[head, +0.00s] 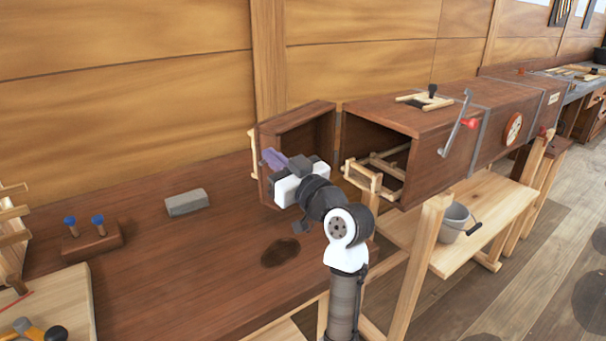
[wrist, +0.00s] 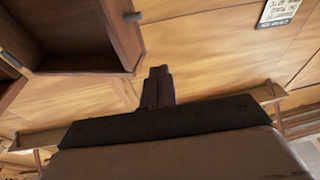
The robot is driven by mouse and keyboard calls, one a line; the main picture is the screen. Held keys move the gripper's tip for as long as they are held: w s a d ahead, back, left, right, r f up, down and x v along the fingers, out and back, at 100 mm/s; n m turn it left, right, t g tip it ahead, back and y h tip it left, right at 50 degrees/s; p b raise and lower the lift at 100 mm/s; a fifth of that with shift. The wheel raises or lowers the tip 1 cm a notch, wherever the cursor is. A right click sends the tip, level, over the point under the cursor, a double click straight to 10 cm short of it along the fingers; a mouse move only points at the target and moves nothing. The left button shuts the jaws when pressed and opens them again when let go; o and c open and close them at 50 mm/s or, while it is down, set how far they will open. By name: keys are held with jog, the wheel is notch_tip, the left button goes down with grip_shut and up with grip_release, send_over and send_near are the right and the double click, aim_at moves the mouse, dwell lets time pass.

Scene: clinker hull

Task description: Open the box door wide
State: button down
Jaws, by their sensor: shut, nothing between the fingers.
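The long brown wooden box (head: 440,165) lies on wooden trestles, and its left end is open, showing a light wooden rack inside. Its door (head: 318,128), a deep hollow panel, stands swung away to the left of the opening, near the back wall. A light wooden bar shows on the door's far left side. My gripper (head: 272,158) is shut and empty, in front of the door's lower left part in the head view; I cannot tell whether it touches. In the wrist view its shut fingers (wrist: 158,86) point at the wall, with a hollow brown wooden part (wrist: 75,35) at upper left.
A grey block (head: 187,203) and a wooden holder with blue-topped pegs (head: 95,240) sit on the bench (head: 165,265). A metal lever with a red knob (head: 458,122) is on the box. A bucket (head: 455,223) stands below it. The bench's middle is mostly clear.

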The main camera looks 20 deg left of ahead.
jog(key=w+d+f+n+g, duration=0.1)
jog(key=d+f+g, duration=0.25)
jog(key=d, duration=0.35)
jog(key=d+f+n+g, duration=0.1)
jog(key=d+f+g, duration=0.1)
jog(key=d+f, duration=0.35)
jog(key=w+r+p+x, duration=0.1)
jog(key=p+x, duration=0.3)
jog(key=x, duration=0.8)
jog(key=shift+r+p, duration=0.35)
jog(key=shift+a+t, duration=0.1)
jog(key=shift+t, duration=0.15)
